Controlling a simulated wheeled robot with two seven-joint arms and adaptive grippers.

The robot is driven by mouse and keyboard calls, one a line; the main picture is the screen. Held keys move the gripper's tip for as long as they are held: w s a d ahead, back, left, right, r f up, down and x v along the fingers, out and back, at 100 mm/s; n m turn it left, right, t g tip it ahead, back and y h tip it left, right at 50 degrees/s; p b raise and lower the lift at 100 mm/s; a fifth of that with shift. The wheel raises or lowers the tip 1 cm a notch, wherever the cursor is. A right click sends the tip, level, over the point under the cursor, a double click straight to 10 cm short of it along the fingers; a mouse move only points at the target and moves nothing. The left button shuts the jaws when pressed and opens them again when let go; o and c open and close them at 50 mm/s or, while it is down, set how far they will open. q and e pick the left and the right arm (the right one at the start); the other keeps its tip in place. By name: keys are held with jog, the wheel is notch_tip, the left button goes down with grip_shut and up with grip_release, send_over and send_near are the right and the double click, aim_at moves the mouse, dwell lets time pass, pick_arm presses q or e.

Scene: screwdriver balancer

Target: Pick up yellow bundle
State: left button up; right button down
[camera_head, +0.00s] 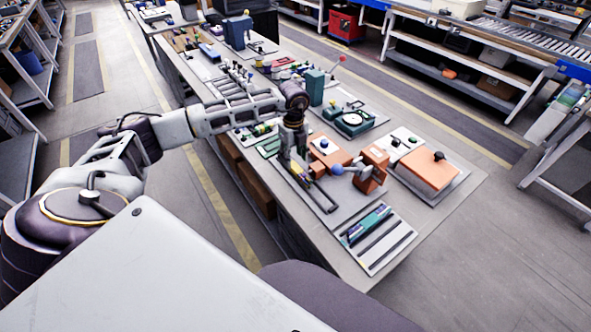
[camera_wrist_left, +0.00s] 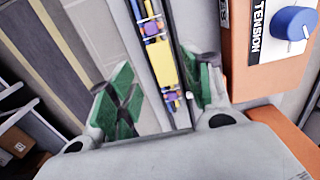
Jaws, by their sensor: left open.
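The yellow bundle (camera_wrist_left: 163,62) shows in the left wrist view. It lies in a narrow dark-edged channel together with small blue, purple and yellow pieces. My left gripper (camera_wrist_left: 160,98) has its green fingers spread wide, one on each side of the channel in that picture, with nothing held between them. In the head view my left gripper (camera_head: 289,152) points down over the workbench, near the dark rails. My right gripper is not in view.
An orange block labelled TENSION with a blue knob (camera_wrist_left: 293,22) stands close to the right finger in the wrist view. The workbench (camera_head: 365,282) carries a teal device (camera_head: 352,122), a large orange block (camera_head: 429,171) and a panel with teal strips (camera_head: 378,240).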

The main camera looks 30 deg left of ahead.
aim_at(296, 167)
pick_arm(q)
jog(key=f, duration=0.3)
jog(key=shift+d, duration=0.3)
jog(key=shift+f, duration=0.65)
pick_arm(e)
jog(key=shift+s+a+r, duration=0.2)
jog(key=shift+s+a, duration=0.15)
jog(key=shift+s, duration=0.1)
pick_arm(q)
jog(key=c, duration=0.7)
jog(key=shift+w, duration=0.1)
jog(key=c, duration=0.3)
jog(key=shift+c, duration=0.2)
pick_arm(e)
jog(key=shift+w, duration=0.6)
